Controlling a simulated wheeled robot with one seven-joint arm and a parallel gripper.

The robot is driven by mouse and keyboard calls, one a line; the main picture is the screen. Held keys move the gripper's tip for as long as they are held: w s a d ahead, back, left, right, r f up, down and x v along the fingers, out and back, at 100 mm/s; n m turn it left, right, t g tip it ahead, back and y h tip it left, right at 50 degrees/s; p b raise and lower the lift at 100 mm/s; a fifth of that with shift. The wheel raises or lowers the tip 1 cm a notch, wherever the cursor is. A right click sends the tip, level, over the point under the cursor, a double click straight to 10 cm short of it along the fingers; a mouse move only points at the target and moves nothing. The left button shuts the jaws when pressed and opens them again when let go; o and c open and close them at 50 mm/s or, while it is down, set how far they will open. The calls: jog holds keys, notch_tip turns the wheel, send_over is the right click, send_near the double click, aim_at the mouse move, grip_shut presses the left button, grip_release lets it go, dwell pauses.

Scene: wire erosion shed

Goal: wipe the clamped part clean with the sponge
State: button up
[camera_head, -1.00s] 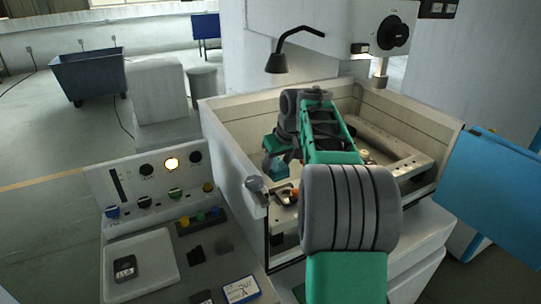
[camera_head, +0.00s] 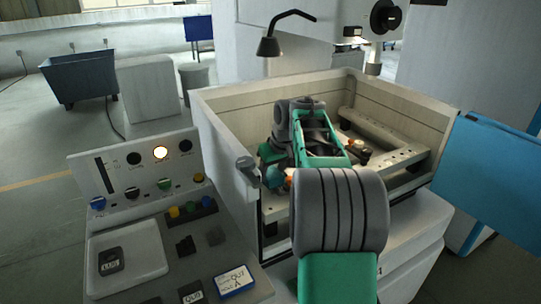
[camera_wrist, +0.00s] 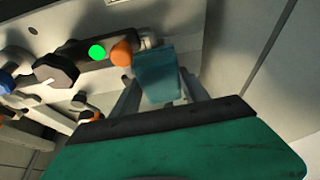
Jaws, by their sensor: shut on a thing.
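My gripper (camera_wrist: 160,92) is shut on a teal-blue sponge (camera_wrist: 158,68), which sticks out beyond the fingertips. In the head view the sponge (camera_head: 275,176) shows small at the front left inside the machine tank (camera_head: 222,138), partly hidden by my arm. In the wrist view an orange piece (camera_wrist: 120,53) and a bright green spot (camera_wrist: 97,51) lie just left of the sponge, against a dark bar (camera_wrist: 77,54). I cannot tell which of these is the clamped part, or whether the sponge touches it.
A black knob (camera_wrist: 56,71) and a blue knob (camera_wrist: 7,82) stand left in the wrist view. The tank's walls surround my gripper. A control panel (camera_head: 130,172) is at left, a blue panel (camera_head: 495,170) at right. A lamp (camera_head: 268,46) hangs above the back.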

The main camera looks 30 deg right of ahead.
jog(key=shift+s+d+p, duration=0.1)
jog(key=shift+d+p, duration=0.2)
jog(key=shift+d, duration=0.7)
jog(key=shift+d+p, duration=0.35)
jog(key=shift+d, duration=0.6)
jog(key=shift+a+f+b, duration=0.2)
jog(key=shift+a+b, duration=0.05)
jog(key=shift+b, duration=0.1)
jog(key=shift+a+r+b, duration=0.1)
jog(key=shift+a+b, duration=0.55)
jog(key=shift+a, duration=1.25)
notch_tip(320, 180, up, 8)
jog(key=p, duration=0.6)
jog(key=shift+d+r, duration=0.1)
